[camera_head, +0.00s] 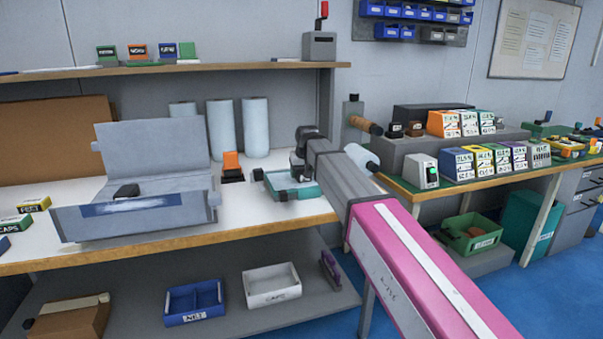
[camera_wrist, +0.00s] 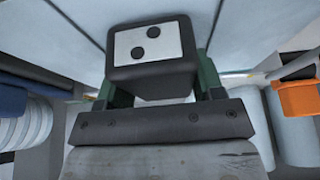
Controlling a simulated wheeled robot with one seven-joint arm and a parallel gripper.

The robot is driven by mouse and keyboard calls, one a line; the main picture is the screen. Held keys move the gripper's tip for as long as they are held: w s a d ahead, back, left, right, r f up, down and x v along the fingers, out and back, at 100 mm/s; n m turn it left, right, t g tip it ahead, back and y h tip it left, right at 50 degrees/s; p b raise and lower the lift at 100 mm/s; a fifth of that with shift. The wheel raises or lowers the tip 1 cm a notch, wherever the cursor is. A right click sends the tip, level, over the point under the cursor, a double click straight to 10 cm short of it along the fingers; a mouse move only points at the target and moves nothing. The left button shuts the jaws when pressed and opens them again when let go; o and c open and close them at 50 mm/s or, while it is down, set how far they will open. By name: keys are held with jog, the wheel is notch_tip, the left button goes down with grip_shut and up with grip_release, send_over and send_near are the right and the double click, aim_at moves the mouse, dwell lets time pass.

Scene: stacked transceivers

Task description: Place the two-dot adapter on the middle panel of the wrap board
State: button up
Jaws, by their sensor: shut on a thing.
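The two-dot adapter (camera_wrist: 153,75) is a black block with a white label carrying two black dots. In the wrist view it sits between the dark green fingers of my gripper (camera_wrist: 155,88), which is shut on it. In the head view my gripper (camera_head: 303,170) is over a teal tray (camera_head: 310,191) at the right end of the white bench. The grey wrap board (camera_head: 152,143) stands to the left, its back panel raised and its front panel marked with a blue band. A dark block (camera_head: 127,192) lies on its middle part.
An orange-and-black device (camera_head: 231,168) stands between the board and my gripper. Paper rolls (camera_head: 255,127) stand behind it. A shelf (camera_head: 160,69) runs above the bench. Right is a second bench with labelled boxes (camera_head: 457,165).

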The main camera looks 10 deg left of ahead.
jog(key=o, duration=1)
jog(key=shift+f, duration=0.15)
jog(key=shift+o, duration=0.2)
jog(key=v, duration=1.2)
